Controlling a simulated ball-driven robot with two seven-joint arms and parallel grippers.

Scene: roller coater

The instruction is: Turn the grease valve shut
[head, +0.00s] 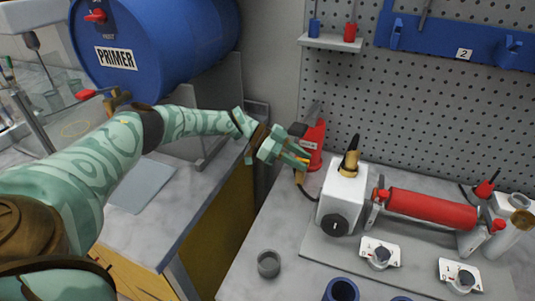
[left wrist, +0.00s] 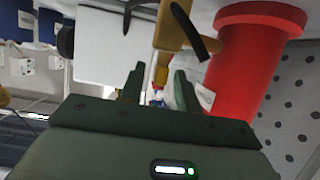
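A small brass fitting with a black curved lever (head: 300,178), which looks like the grease valve, sits between the white box (head: 343,197) and the red flared body (head: 313,146). In the left wrist view the brass fitting (left wrist: 171,32) is close ahead, its black lever slanting down to the right. A thin yellow stem runs from it toward the finger gap. My left gripper (head: 301,158) is open just above and beside it; the wrist view shows its fingers (left wrist: 158,86) apart. Whether they touch anything is unclear. My right gripper is not in view.
The white box carries a black knob (head: 335,225) and a brass piece with a black top (head: 350,160). A red roller (head: 432,206) lies to its right. A blue PRIMER drum (head: 160,45) is at upper left.

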